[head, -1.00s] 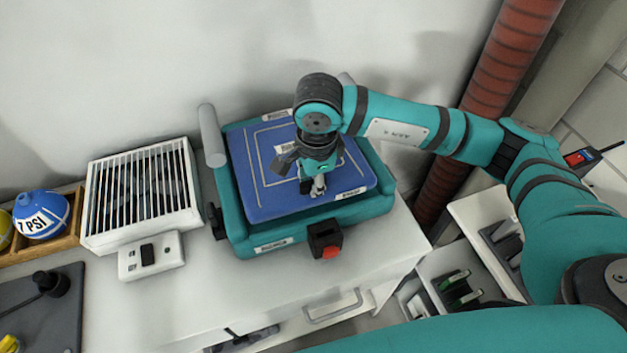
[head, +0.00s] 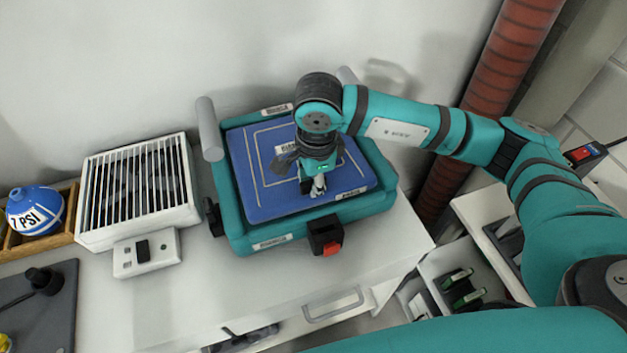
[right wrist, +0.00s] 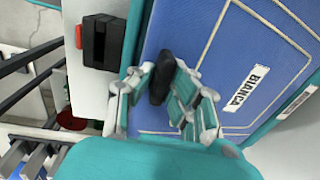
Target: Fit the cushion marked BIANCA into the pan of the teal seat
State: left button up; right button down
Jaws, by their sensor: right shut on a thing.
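The blue cushion (head: 265,200) with pale piping lies over the pan of the teal seat (head: 228,215), roughly in line with its frame. In the right wrist view the cushion (right wrist: 190,35) carries a BIANCA label. The seat's front and back rims also bear labels. My right gripper (head: 317,187) is above the cushion's front half. In the right wrist view it (right wrist: 163,84) is shut on a dark grip on the cushion. A narrow dark gap shows along the cushion's front edge; whether it is fully down is unclear. My left gripper is out of view.
A black clip with a red tab (head: 325,236) is on the seat's front. A white grilled heater (head: 140,192) stands left, with a blue 7 PSI ball (head: 36,211) beyond it. The wall is close behind; a red-brown pipe (head: 490,85) rises at right.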

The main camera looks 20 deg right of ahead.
jog(key=c, duration=1.2)
grip_release()
jog(key=shift+o, duration=0.3)
jog(key=o, duration=0.5)
jog(key=shift+r+p, duration=1.9)
jog(key=shift+r, duration=2.15)
jog(key=shift+s+f, duration=0.1)
